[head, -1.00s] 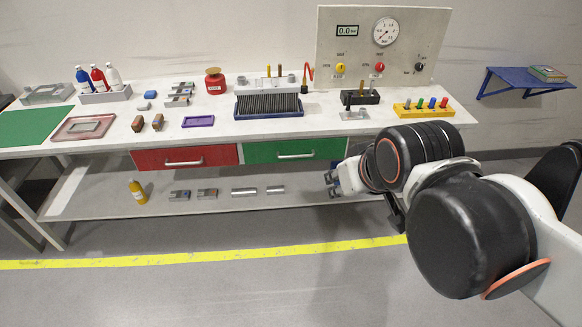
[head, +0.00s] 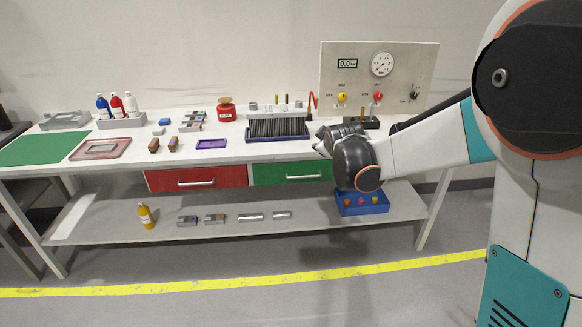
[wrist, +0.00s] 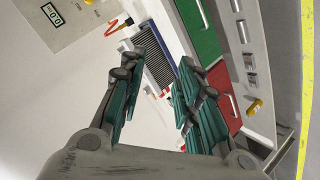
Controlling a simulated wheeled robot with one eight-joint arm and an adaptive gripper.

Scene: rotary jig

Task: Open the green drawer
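The green drawer (head: 268,174) sits under the worktop, right of the red drawer (head: 160,181). Its front looks flush with the red one, so it appears shut. Its pale bar handle (head: 305,177) shows, and my arm is close to its right end. In the wrist view the green front (wrist: 196,32) lies at the upper right, beyond the right finger. My gripper (wrist: 157,65) is open and empty, its fingers well apart. In the head view it is mostly hidden by my wrist, near worktop height above and right of the handle. I see no contact with the handle.
A black finned block in a blue tray (head: 277,138) stands on the worktop above the green drawer. A gauge panel (head: 405,70) rises behind. A blue bin (head: 362,208) is on the lower shelf beneath my wrist. The floor in front is clear.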

